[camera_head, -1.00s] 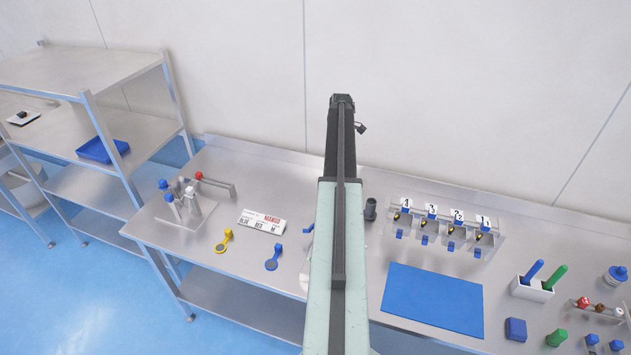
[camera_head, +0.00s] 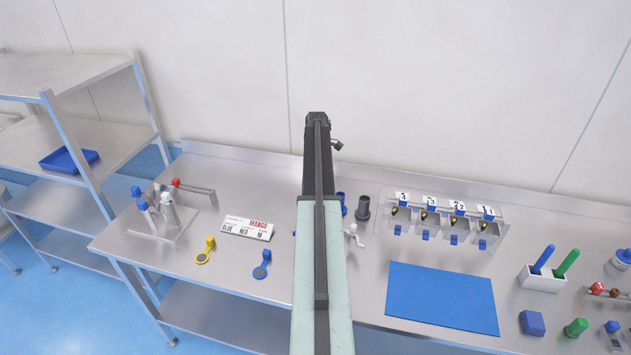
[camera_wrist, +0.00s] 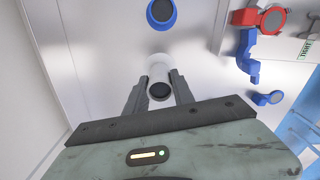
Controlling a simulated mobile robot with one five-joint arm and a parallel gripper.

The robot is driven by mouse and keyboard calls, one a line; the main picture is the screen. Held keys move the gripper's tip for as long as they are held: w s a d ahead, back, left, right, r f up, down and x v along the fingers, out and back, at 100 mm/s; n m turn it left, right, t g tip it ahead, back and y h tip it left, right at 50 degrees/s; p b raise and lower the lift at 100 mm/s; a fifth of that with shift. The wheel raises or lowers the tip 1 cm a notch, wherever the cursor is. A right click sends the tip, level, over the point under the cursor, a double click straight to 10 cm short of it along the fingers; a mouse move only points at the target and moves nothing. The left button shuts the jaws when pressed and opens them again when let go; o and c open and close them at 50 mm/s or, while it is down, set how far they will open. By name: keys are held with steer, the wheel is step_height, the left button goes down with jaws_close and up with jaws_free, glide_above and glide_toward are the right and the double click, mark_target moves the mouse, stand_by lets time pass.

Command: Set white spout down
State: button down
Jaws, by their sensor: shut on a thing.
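In the wrist view, my gripper (camera_wrist: 159,88) is shut on a white cylindrical piece, the white spout (camera_wrist: 158,70), with a dark round opening facing the camera. The fingers lie on either side of it. A steel surface is behind it; I cannot tell whether the spout touches it. A blue ring-shaped part (camera_wrist: 162,13) with a dark centre is just beyond the spout. In the head view, my arm hides the gripper. A small white fitting (camera_head: 353,236) shows right of the arm; I cannot tell whether it is the held spout.
The steel table holds a dark cylinder (camera_head: 363,208) and blue cylinder (camera_head: 342,203) by my arm, a blue mat (camera_head: 443,297), numbered dispensers (camera_head: 445,222) and a spout rack (camera_head: 160,217). A sign (camera_head: 247,228), yellow piece (camera_head: 206,250) and blue piece (camera_head: 262,264) lie left.

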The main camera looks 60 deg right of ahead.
steer(key=shift+f+b, duration=3.05)
steer(key=shift+f, duration=0.25)
steer(key=shift+f+b, duration=0.6)
steer(key=shift+b, duration=0.05)
steer(key=c, duration=1)
jaws_free()
step_height(320, 180, up, 8)
steer(key=p, duration=0.8)
steer(key=shift+r, duration=0.1)
